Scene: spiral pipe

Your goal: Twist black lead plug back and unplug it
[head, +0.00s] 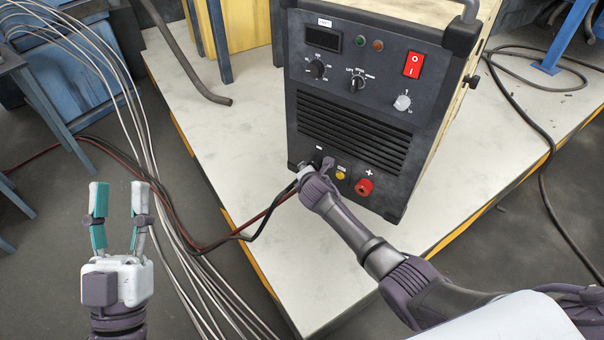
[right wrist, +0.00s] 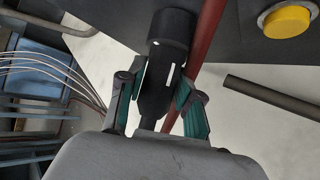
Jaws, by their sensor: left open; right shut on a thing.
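The welding machine (head: 365,125) stands on a pale platform, its black front panel facing me. In the right wrist view, the black lead plug (right wrist: 170,38) points up towards the dark panel, with a white mark on its side. My right gripper (right wrist: 165,88) has its teal-padded fingers on both sides of the plug and is shut on it. In the head view, my right gripper (head: 306,174) is at the lower left of the panel and hides most of the plug. My left gripper (head: 119,206) is open and empty at the left, away from the machine.
A red socket (head: 364,187) marked plus and a yellow cap (head: 340,175) sit right of my right gripper. Dark and red leads (head: 235,236) run left from there. Pale cables (head: 140,120) hang between my left gripper and the platform (head: 250,120).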

